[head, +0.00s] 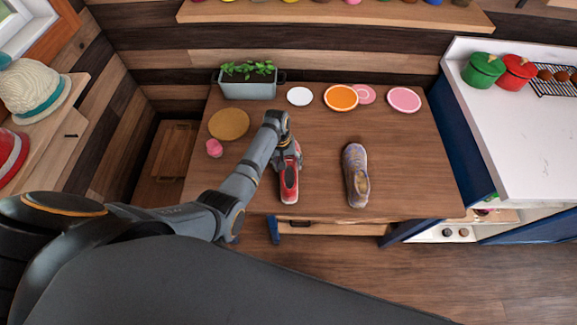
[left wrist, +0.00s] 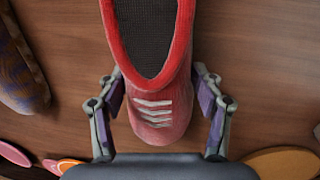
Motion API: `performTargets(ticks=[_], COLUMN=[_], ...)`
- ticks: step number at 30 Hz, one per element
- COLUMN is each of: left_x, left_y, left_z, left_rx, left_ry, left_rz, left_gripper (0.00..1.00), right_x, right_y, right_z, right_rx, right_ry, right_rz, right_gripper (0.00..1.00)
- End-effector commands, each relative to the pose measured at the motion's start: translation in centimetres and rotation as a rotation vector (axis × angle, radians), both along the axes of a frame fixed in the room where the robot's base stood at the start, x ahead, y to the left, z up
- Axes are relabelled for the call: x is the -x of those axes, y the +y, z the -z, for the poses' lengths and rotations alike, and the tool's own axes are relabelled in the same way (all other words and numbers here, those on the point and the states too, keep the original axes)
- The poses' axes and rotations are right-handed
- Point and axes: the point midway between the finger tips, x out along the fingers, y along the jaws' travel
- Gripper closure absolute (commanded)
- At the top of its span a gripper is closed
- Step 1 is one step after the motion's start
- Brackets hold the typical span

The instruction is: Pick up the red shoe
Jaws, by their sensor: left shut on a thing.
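The red shoe (head: 289,183) is on the wooden table, its dark opening toward the front edge. My left gripper (head: 287,150) is at the shoe's far end, with the arm reaching in from the left. In the left wrist view, the red shoe (left wrist: 151,95) lies between the two fingers of my left gripper (left wrist: 160,108), its toe with pale stripes toward the palm. The gripper is shut on the shoe. Whether the sole is clear of the table cannot be told. My right gripper is not in view.
A purple-grey patterned shoe (head: 356,175) lies to the right on the table (head: 323,160). A pink item (head: 214,148) and a tan round mat (head: 229,124) are at left. A planter (head: 248,84) and several plates, including an orange one (head: 341,97), line the back.

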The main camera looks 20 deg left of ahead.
Motion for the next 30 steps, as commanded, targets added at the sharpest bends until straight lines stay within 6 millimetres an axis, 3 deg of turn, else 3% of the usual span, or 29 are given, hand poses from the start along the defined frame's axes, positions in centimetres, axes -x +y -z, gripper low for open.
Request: performTargets(ticks=[9,16,20,25,30], left_x=[-0.2,-0.1,0.6,4.3,6.5], left_y=[-0.1,-0.1,0.3,2.1,3.1], left_z=[-6.9,-9.5,-8.9,-5.8,-4.4], left_rx=[0.002,0.001,0.0,-0.002,0.001], left_ry=[-0.006,-0.003,0.0,0.003,-0.001], left_rz=[0.0,0.001,0.027,0.207,0.335], left_gripper=[0.74,0.74,0.74,0.74,0.74], right_x=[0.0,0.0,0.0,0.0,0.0], right_y=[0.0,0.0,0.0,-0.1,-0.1], right_z=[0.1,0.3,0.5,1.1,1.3], right_rx=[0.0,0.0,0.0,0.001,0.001], right_ry=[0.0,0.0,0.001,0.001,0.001], right_rz=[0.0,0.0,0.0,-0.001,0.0], right_gripper=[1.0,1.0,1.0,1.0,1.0])
